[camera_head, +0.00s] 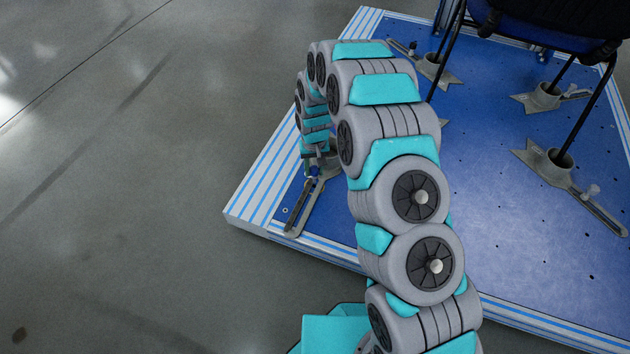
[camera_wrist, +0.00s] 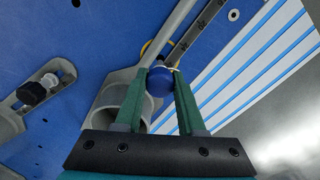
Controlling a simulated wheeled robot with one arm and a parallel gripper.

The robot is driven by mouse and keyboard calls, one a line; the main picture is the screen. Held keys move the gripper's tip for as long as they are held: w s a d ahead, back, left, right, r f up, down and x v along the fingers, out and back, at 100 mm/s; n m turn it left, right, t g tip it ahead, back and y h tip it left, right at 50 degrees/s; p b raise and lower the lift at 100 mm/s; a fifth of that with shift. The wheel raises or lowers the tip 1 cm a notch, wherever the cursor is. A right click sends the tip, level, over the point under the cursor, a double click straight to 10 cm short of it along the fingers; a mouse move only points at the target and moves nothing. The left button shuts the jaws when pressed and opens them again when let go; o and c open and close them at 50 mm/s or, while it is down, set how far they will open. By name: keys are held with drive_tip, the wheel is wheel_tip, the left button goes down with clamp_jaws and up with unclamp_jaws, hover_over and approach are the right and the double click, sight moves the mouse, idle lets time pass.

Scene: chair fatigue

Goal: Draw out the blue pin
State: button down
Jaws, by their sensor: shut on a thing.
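The blue pin shows in the wrist view as a round blue knob (camera_wrist: 160,82) between the two green fingers of my gripper (camera_wrist: 159,88). The fingers are shut on it, one on each side. The knob sits beside a grey cup-shaped clamp (camera_wrist: 110,92) with a grey slotted bar. A thin yellow loop (camera_wrist: 147,48) shows just behind the knob. Any shaft below the knob is hidden. In the head view my gripper (camera_head: 309,172) is small and partly hidden near the clamp bar (camera_head: 305,205) at the platform's left corner.
The blue platform (camera_head: 490,215) has striped edges and holds several grey clamps around chair legs, one clamp (camera_head: 551,163) at the right. The chair (camera_head: 560,25) stands at the top right. Another clamp with a black knob (camera_wrist: 31,93) is left in the wrist view. Grey floor at left is clear.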

drive_tip(key=shift+r, duration=0.15)
drive_tip(key=shift+r+p, duration=0.4)
drive_tip(key=shift+r, duration=1.5)
